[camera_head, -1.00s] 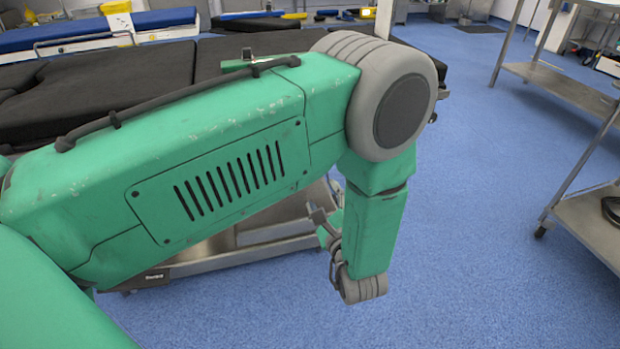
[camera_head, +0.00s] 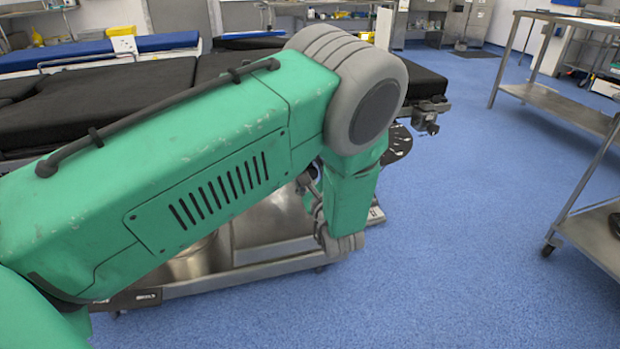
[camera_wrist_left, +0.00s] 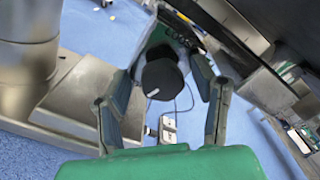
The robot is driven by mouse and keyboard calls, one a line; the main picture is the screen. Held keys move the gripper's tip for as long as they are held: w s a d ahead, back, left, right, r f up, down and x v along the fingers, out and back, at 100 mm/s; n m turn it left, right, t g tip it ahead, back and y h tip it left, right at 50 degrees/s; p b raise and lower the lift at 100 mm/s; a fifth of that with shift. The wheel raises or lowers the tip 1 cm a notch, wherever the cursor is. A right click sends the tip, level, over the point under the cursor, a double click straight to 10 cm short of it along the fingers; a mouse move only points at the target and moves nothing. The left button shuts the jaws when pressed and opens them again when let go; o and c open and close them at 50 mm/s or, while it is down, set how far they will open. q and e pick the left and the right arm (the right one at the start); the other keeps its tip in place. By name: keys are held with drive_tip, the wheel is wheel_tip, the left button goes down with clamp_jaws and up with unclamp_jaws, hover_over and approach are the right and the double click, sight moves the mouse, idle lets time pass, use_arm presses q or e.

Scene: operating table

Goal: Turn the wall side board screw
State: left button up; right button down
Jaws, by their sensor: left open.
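A black round knob with a white mark, likely the side board screw (camera_wrist_left: 160,82), shows in the left wrist view on a dark bracket under the table's side. My left gripper (camera_wrist_left: 161,92) is open, with one finger to the left and one to the right of the knob. I cannot tell whether the knob lies between the fingertips or just beyond them, and no contact shows. In the head view my green left arm hides most of the gripper and the knob. The operating table (camera_head: 110,102) with black pads stands behind the arm. My right gripper is not in view.
The table's steel base (camera_head: 265,225) lies below and behind my arm. A metal trolley (camera_head: 560,105) stands at the right. Blue floor (camera_head: 455,230) is clear between arm and trolley. A small pale object (camera_wrist_left: 168,128) with a cable lies below the knob in the wrist view.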

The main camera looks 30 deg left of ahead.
use_arm(q)
drive_tip(key=shift+d+r, duration=0.15)
drive_tip(key=shift+d, duration=0.05)
drive_tip(key=shift+a, duration=0.15)
drive_tip(key=c, duration=1.2)
drive_tip(key=shift+o, duration=0.2)
